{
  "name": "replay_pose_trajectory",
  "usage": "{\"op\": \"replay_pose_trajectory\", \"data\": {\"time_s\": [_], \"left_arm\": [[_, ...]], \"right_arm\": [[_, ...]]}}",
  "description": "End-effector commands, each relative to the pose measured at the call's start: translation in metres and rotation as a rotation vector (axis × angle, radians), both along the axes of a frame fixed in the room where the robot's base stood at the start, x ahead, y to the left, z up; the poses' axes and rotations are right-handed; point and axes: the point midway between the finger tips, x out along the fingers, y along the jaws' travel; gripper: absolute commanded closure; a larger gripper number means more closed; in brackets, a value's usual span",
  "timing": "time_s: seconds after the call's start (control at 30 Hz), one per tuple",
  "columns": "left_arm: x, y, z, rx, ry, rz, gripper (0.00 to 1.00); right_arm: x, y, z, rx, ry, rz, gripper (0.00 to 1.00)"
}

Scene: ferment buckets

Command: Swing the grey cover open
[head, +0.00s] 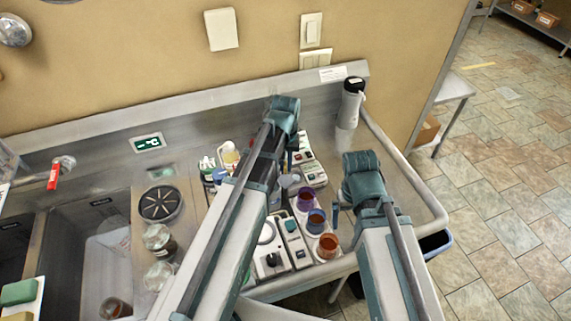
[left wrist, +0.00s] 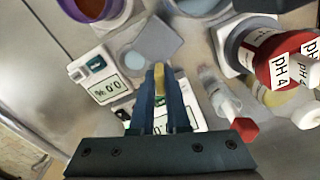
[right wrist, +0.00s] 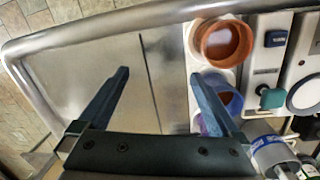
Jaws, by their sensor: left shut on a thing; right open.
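In the left wrist view, a grey square plate (left wrist: 172,40), which looks like the grey cover, stands beside a white meter (left wrist: 103,88) reading 0.0 %. A pale round disc (left wrist: 136,60) shows next to it. My left gripper (left wrist: 159,76) is shut on a small yellowish tab (left wrist: 159,72) just in front of the plate. Whether the tab joins the plate is hard to tell. In the head view the left arm's wrist hides most of this spot. My right gripper (right wrist: 160,75) is open and empty over bare steel, left of the coloured cups.
Purple, blue and orange cups (head: 328,246) stand in a row near the right gripper. A steel rail (head: 400,165) edges the counter; a sink (head: 100,255) lies left.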

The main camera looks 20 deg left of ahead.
Motion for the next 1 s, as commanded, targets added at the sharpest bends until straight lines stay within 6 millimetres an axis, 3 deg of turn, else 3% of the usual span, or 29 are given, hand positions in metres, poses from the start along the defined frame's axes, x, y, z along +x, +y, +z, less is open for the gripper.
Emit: {"op": "replay_pose_trajectory", "data": {"time_s": [0.53,0.57,0.73,1.0], "left_arm": [[-0.0002,0.0,-0.0001,0.0,0.0,-0.022,1.0],[-0.0002,0.0,-0.0001,0.0,0.0,-0.022,0.85],[-0.0001,0.0,-0.0001,0.0,0.0,-0.022,0.56],[-0.0001,0.0,0.0002,0.0,0.0,-0.022,0.56]], "right_arm": [[0.0,0.0,-0.0001,0.0,0.0,0.0,0.01],[0.0,0.0,-0.0001,0.0,0.0,0.0,0.01],[0.0,0.0,-0.0001,0.0,0.0,0.0,0.01],[0.0,0.0,0.0002,0.0,0.0,0.0,0.01]]}}
